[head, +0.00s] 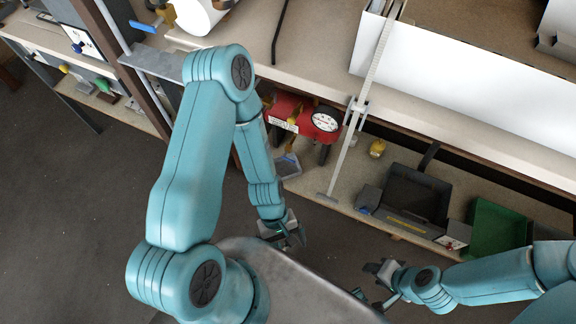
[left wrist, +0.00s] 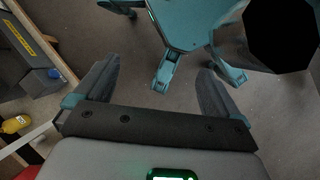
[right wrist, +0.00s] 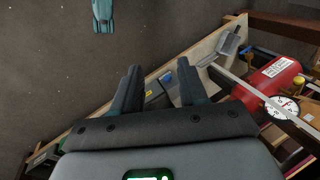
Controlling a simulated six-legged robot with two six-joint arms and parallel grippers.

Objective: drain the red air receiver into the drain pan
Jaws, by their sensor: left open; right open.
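The red air receiver (head: 288,112) lies on the low shelf under the bench in the head view, with a round white gauge (head: 324,121) on its right end and a white label on its side. It also shows at the right of the right wrist view (right wrist: 272,78). A small grey tray (head: 288,166), perhaps the drain pan, sits below the receiver, partly behind my left arm. My left gripper (head: 290,238) is open and empty, in front of the shelf. My right gripper (head: 382,284) is open and empty, lower right, away from the receiver. The receiver's drain valve cannot be made out.
A clamp bar (head: 350,145) stands upright just right of the receiver. A yellow bottle (head: 377,148), a dark open case (head: 415,192) and a green bin (head: 498,228) are on the shelf further right. White profiles (head: 460,95) lie on the bench above. The floor in front is clear.

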